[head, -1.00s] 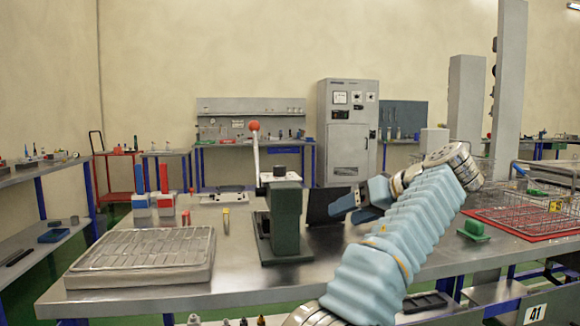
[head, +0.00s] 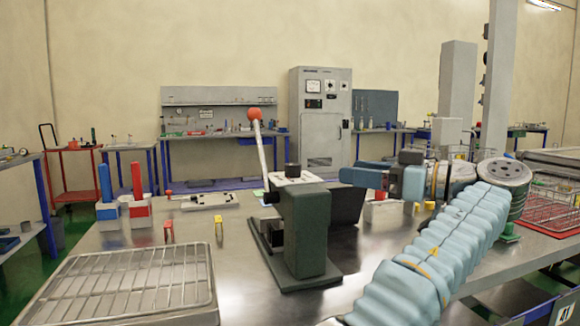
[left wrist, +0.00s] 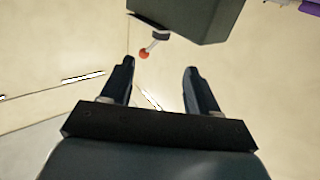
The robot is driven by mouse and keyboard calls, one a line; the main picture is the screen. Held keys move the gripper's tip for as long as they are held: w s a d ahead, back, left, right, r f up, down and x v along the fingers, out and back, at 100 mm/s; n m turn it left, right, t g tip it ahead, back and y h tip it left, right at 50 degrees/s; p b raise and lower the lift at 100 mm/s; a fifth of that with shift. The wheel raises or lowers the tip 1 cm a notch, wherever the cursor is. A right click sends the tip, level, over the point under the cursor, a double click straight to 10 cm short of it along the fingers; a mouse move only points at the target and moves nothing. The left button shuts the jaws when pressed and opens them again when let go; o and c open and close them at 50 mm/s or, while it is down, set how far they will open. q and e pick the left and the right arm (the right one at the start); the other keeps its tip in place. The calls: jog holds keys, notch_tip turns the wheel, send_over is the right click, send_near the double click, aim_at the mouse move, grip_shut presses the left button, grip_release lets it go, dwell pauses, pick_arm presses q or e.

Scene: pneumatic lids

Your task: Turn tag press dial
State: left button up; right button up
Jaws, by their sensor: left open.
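The tag press (head: 305,230) is a dark green upright block on a base plate on the metal table. A lever (head: 262,148) with an orange-red ball end rises from it. A small black knob (head: 292,170) sits on its pale top plate; it looks like the dial. My left gripper (head: 346,175) is open and empty, to the right of the press top and apart from the knob in the head view. In the left wrist view its two fingers (left wrist: 157,75) stand apart, with the press body (left wrist: 190,15) and the red ball beyond them. My right gripper is not in view.
A wire-topped tray (head: 130,285) lies at the front left. Red-and-white and blue-and-white blocks (head: 122,210) stand behind it, beside small red and yellow tags (head: 219,229). A red mat with a wire basket (head: 555,205) is at the right.

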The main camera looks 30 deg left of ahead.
aim_at(300, 166)
pick_arm(q)
jog(key=a+b, duration=0.1)
jog(key=a, duration=1.1)
jog(key=shift+w+a, duration=0.1)
jog(key=shift+a, duration=0.1)
jog(key=shift+c, duration=0.3)
jog(key=c, duration=1)
jog(key=shift+b, duration=0.35)
